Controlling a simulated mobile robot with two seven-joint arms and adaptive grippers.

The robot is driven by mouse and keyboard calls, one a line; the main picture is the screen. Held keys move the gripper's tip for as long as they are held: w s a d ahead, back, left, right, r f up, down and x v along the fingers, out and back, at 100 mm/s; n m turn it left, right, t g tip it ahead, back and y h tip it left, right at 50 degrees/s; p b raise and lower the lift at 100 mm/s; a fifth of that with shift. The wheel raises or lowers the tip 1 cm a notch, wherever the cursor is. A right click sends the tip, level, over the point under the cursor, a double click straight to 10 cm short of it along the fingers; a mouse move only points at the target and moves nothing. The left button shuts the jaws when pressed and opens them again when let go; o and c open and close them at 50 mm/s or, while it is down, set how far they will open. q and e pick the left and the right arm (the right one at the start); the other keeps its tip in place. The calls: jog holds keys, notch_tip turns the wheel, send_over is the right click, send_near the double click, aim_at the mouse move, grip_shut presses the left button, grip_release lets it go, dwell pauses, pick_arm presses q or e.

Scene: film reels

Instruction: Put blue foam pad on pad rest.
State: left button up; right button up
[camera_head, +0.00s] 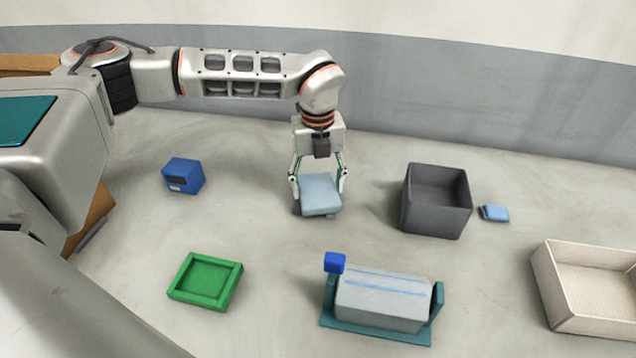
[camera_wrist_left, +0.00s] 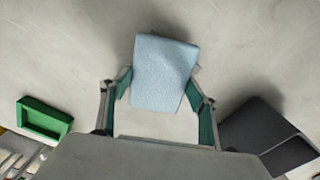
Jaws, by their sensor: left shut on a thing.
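The blue foam pad (camera_head: 320,192) is a pale blue, rough-faced block. My left gripper (camera_head: 319,203) is shut on it, with one finger on each side, around the middle of the head view. In the left wrist view the foam pad (camera_wrist_left: 164,72) sits between the fingers and extends past their tips. A shallow green square tray (camera_head: 205,281) lies to the lower left of the gripper; it may be the pad rest, but I cannot tell for sure. It also shows at the left of the left wrist view (camera_wrist_left: 44,119). My right gripper is not in view.
A dark grey open box (camera_head: 436,220) stands right of the gripper, with a small blue block (camera_head: 495,213) beside it. A grey block (camera_head: 383,305) sits in a teal holder (camera_head: 375,335) in front. A blue box (camera_head: 184,176) is left; a cream bin (camera_head: 590,322) is far right.

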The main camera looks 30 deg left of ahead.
aim_at(318, 189)
pick_arm(q)
jog(key=o, duration=0.9)
notch_tip(318, 189, up, 12)
jog(key=shift+r, duration=0.2)
jog(key=shift+f, duration=0.1)
